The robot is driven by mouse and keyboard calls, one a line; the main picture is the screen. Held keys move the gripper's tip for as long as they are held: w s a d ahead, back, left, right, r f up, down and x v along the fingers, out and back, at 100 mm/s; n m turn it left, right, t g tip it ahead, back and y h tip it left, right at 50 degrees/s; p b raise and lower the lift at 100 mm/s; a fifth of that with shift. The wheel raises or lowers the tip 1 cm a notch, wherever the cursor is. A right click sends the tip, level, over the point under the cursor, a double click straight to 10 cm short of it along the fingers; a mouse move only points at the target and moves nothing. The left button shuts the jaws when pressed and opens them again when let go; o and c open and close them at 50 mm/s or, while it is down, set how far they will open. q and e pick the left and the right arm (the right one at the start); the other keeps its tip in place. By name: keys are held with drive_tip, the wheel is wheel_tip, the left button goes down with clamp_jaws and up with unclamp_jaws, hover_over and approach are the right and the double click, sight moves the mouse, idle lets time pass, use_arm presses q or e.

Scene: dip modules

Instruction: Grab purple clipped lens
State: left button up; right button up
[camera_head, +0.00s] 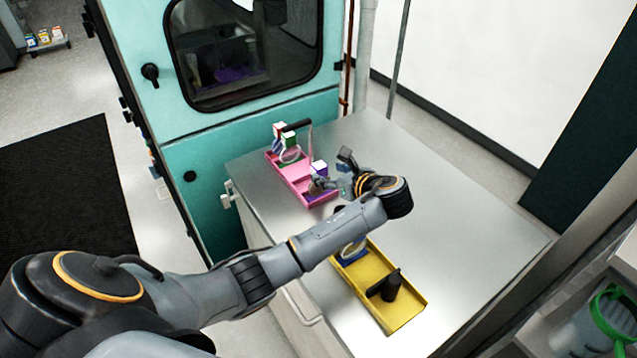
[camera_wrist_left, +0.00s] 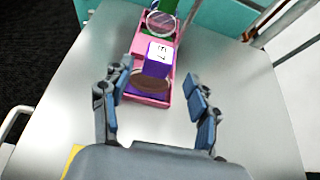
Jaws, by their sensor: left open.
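The purple clipped lens (camera_wrist_left: 150,84) is a dark brownish disc with a purple clip and a white-topped block bearing a dark label. It sits in the near end of the pink tray (camera_wrist_left: 136,40); in the head view its purple-and-white block (camera_head: 319,167) shows beside my gripper. My left gripper (camera_head: 333,171) is open at the near end of the pink tray. In the left wrist view its two blue-padded fingers stand apart, one on each side of the lens, with nothing held. My right gripper is not in view.
A green clipped lens with a clear round glass (camera_wrist_left: 160,24) stands at the tray's far end. A yellow tray (camera_head: 408,318) with a black item and a blue clipped lens lies nearer on the metal table (camera_head: 470,225). A teal cabinet (camera_head: 215,150) borders the table.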

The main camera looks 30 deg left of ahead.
sight(323, 170)
use_arm(q)
drive_tip(key=shift+w+a+p, duration=0.15)
drive_tip(key=shift+a+p, duration=0.55)
drive_tip(key=shift+a, duration=0.05)
drive_tip(key=p+x, duration=0.1)
drive_tip(key=x, duration=0.2)
drive_tip(key=shift+a+f, duration=0.1)
drive_tip(key=shift+w+a+f, duration=0.1)
drive_tip(key=shift+a+f, duration=0.05)
drive_tip(key=shift+a, duration=0.05)
drive_tip(key=shift+d, duration=0.15)
drive_tip(key=c, duration=0.6)
clamp_jaws()
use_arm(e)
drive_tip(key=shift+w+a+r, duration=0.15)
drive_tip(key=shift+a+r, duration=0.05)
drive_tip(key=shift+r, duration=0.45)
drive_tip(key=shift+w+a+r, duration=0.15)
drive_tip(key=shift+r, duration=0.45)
